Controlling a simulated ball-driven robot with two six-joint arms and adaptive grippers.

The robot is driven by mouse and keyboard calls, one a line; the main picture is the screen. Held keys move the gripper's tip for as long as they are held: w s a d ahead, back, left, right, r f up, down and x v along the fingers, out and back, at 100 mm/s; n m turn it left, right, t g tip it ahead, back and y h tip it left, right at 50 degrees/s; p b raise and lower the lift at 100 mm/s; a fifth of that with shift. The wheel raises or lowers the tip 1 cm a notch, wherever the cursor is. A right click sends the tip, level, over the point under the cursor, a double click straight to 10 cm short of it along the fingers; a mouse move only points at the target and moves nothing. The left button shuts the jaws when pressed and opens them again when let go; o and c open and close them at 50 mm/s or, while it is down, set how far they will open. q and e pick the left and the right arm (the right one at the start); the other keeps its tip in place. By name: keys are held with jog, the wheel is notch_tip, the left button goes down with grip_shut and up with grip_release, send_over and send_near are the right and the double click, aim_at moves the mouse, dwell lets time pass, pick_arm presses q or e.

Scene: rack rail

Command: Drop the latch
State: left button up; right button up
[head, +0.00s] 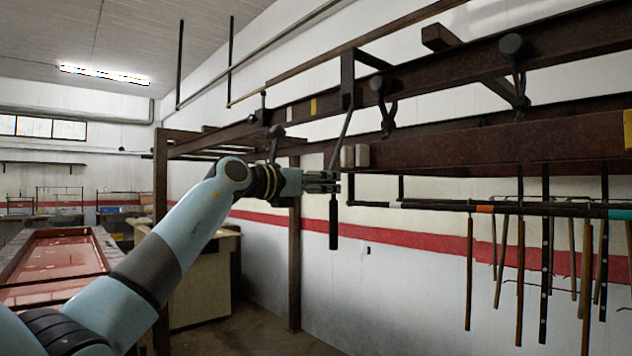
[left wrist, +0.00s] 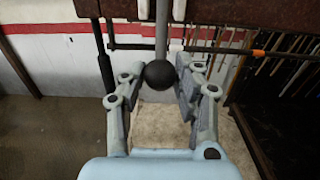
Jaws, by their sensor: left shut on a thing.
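The latch is a thin grey lever (head: 343,137) that hangs from a dark bracket on the upper rail and ends in a black grip (head: 333,222). It leans slightly, its lower end to the left. My left gripper (head: 322,183) comes in from the left, level, and is shut on the latch lever near the top of the black grip. In the left wrist view a round black knob (left wrist: 159,75) sits between the fingers, with the grey rod (left wrist: 161,35) rising above it. The fingers partly hide the lever. My right gripper is not in view.
Rusty rails (head: 450,150) run across the upper right, with small pale blocks (head: 362,155) beside the lever. A horizontal bar (head: 440,205) with several hanging rods stands to the right. A brown post (head: 295,260) rises below the arm. The floor below the gripper looks clear.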

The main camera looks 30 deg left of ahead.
pick_arm(q)
jog(key=shift+w+d+f+b, duration=0.2)
jog(key=shift+w+d+f, duration=0.05)
jog(key=shift+w, duration=0.4)
jog(key=shift+w+d+f+b, duration=0.15)
jog(key=shift+w+d+f, duration=0.15)
jog(key=shift+w, duration=0.35)
jog(key=shift+w+d+f+b, duration=0.2)
jog(key=shift+w+d, duration=0.05)
jog(key=shift+w, duration=0.4)
jog(key=shift+c, duration=0.2)
jog(key=shift+b+x, duration=0.65)
jog(key=shift+x, duration=1.5)
jog(key=shift+f, duration=0.1)
jog(key=o, duration=1)
jog(key=shift+o, duration=0.2)
